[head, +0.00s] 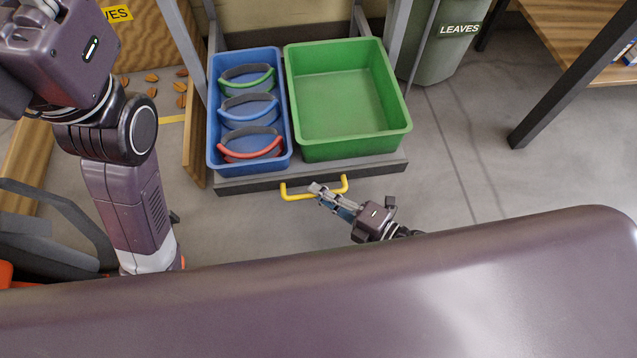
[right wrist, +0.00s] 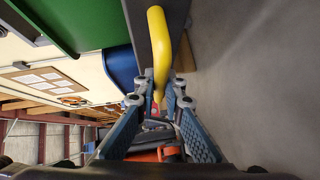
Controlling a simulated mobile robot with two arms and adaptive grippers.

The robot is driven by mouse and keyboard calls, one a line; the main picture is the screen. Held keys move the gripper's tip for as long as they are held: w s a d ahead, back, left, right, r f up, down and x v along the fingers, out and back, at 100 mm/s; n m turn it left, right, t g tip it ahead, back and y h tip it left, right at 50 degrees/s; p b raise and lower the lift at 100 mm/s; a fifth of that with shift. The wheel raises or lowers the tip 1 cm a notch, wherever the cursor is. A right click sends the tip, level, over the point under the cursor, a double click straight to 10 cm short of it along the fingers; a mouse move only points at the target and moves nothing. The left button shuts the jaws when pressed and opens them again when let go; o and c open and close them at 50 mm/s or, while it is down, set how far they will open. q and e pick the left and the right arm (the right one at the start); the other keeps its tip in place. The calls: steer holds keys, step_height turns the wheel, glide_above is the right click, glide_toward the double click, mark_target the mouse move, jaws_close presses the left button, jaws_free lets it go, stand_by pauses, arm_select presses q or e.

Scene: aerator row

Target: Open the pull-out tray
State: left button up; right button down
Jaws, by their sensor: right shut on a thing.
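The pull-out tray (head: 385,167) is a low grey platform with a dark front edge. It stands forward of the grey rack posts and carries a blue bin and a green bin. Its yellow handle (head: 297,196) is a bent bar on the front edge; it also shows in the right wrist view (right wrist: 158,45). My right gripper (head: 324,192) is shut on the handle, with its fingers (right wrist: 153,100) on both sides of the bar. My left arm shows at the left of the head view, but its gripper does not show.
The blue bin (head: 214,120) holds several grey-strapped aerators with coloured edges. The green bin (head: 400,126) is empty. A leaves bin (head: 430,65) stands behind on the right, beside a wooden table (head: 560,45). The floor (head: 465,180) right of the tray is clear.

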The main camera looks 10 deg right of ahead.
steer(key=shift+d, duration=0.1)
steer(key=c, duration=2)
jaws_free()
steer(key=shift+s, duration=0.1)
steer(key=v, duration=1.2)
